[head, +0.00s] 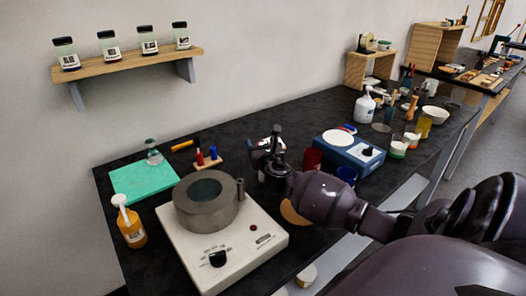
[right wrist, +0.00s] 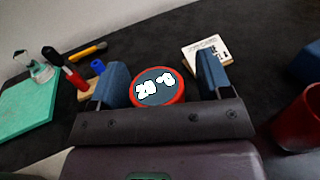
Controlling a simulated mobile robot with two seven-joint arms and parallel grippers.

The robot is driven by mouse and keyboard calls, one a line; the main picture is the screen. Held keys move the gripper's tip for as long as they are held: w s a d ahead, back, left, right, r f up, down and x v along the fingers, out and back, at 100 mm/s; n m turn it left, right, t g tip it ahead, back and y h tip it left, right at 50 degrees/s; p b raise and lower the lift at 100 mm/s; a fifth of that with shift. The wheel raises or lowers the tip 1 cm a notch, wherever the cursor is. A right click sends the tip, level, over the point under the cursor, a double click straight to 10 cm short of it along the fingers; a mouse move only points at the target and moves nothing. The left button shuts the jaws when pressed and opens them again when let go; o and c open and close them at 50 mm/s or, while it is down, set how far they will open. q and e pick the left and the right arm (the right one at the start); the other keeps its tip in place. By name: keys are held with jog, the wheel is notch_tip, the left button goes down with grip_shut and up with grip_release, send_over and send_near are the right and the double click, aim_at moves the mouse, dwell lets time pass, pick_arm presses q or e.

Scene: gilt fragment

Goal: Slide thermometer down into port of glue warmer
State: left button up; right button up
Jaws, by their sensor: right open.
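The glue warmer (head: 222,240) is a white hotplate with a dial, bearing a thick grey round pot (head: 200,214). A short upright tube (head: 240,188) at the pot's right rim looks like the port. The thermometer (right wrist: 158,87) has a red-rimmed round dial reading about 20 °C; in the right wrist view it shows between my right fingers. Its stem is hidden, and I cannot make it out in the head view. My right gripper (head: 270,152) is open, right of and behind the warmer; in its wrist view (right wrist: 162,80) the blue fingers straddle the dial, with a gap at right.
A green mat (head: 144,182) with a glass bottle, a small red-and-blue tool stand (head: 207,163) and an orange glue bottle (head: 130,225) surround the warmer. A red cup (right wrist: 302,120), a blue cup (head: 346,175) and a blue scale (head: 348,151) stand right of the gripper. A card (right wrist: 207,52) lies behind.

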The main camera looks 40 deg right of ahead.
jog(key=shift+c, duration=0.3)
jog(key=c, duration=0.7)
jog(key=shift+c, duration=1.3)
pick_arm(q)
jog(key=shift+s+f, duration=0.1)
jog(key=shift+s, duration=0.2)
